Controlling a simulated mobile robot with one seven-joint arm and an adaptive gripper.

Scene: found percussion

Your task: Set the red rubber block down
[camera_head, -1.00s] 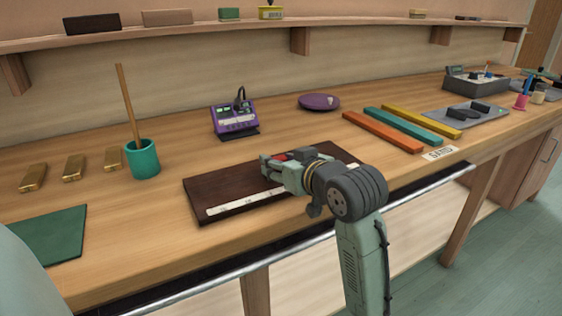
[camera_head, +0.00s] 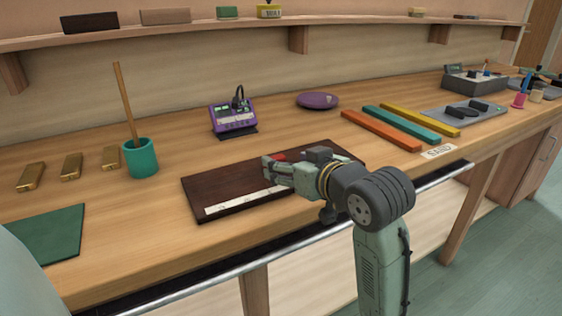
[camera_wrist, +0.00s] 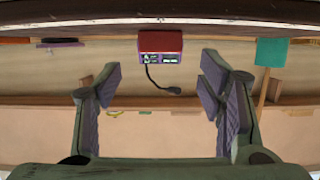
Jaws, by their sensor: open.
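The red rubber block (camera_head: 278,156) rests on the dark wooden board (camera_head: 228,187), mostly hidden behind my gripper in the head view. My gripper (camera_head: 270,166) is low over the board, at the near side of the block. In the wrist view, which is upside down, my gripper (camera_wrist: 160,85) is open, with its fingers wide apart. The block (camera_wrist: 160,41) shows ahead of the fingertips, centred between them and apart from both. The board's edge (camera_wrist: 160,22) runs along the top of that view.
A purple device (camera_head: 233,117) with a cable stands behind the board. A teal cup (camera_head: 141,158) with a stick and several brass bars (camera_head: 72,166) are at left.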

